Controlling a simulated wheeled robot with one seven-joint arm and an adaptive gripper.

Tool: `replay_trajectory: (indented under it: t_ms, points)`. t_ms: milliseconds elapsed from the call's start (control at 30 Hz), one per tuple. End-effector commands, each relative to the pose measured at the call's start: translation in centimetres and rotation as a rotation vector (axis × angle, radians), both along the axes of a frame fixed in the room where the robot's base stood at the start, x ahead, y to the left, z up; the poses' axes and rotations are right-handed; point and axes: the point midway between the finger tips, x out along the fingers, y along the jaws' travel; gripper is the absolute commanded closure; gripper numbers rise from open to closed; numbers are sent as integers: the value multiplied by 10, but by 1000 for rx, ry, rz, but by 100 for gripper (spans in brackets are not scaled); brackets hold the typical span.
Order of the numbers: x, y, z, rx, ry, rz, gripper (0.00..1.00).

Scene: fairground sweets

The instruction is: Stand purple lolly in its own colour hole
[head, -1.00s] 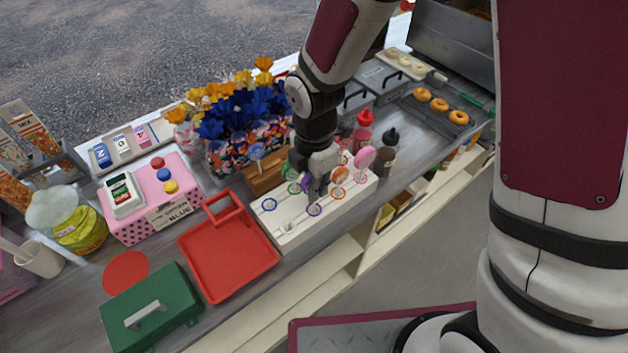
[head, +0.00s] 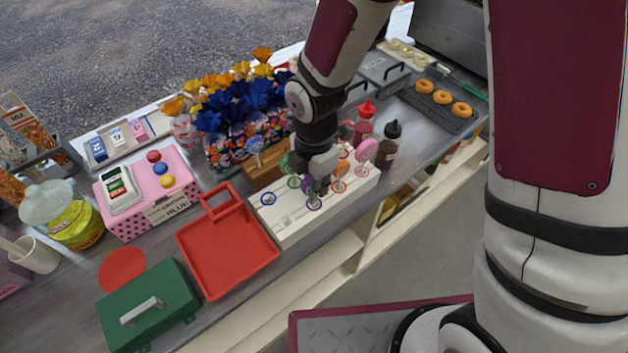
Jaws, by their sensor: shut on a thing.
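The purple lolly (head: 307,185) is largely hidden by my gripper (head: 316,188), which is shut on it over the white lolly stand (head: 285,232). The purple-ringed hole (head: 314,203) is right below the gripper, near the front of the stand. The lolly's stick is too small and too covered to tell whether it is in the hole. The blue-ringed hole (head: 268,198), at the stand's left end, looks empty. An orange lolly (head: 341,168) and a pink lolly (head: 367,150) stand upright to the right of the gripper. A green lolly (head: 284,163) shows partly behind it.
A blue lolly (head: 256,146) stands at the wooden block (head: 262,174) behind the stand. A red tray (head: 228,258) lies left of the stand. Red (head: 365,122) and dark (head: 388,146) sauce bottles stand behind its right end. Blue and orange flowers (head: 235,105) rise behind.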

Motion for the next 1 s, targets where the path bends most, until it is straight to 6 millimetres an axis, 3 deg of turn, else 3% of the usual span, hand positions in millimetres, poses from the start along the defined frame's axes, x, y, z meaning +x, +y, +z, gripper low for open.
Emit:
replay_trajectory:
  t_ms: [233,267,333,567,667,1000]
  points:
    - [0,0,-1,1,-1,0,100]
    - [0,0,-1,1,-1,0,80]
    - [0,0,-1,1,-1,0,64]
    - [0,0,-1,1,-1,0,63]
    - [0,0,-1,0,0,0,41]
    - [0,0,-1,0,0,0,40]
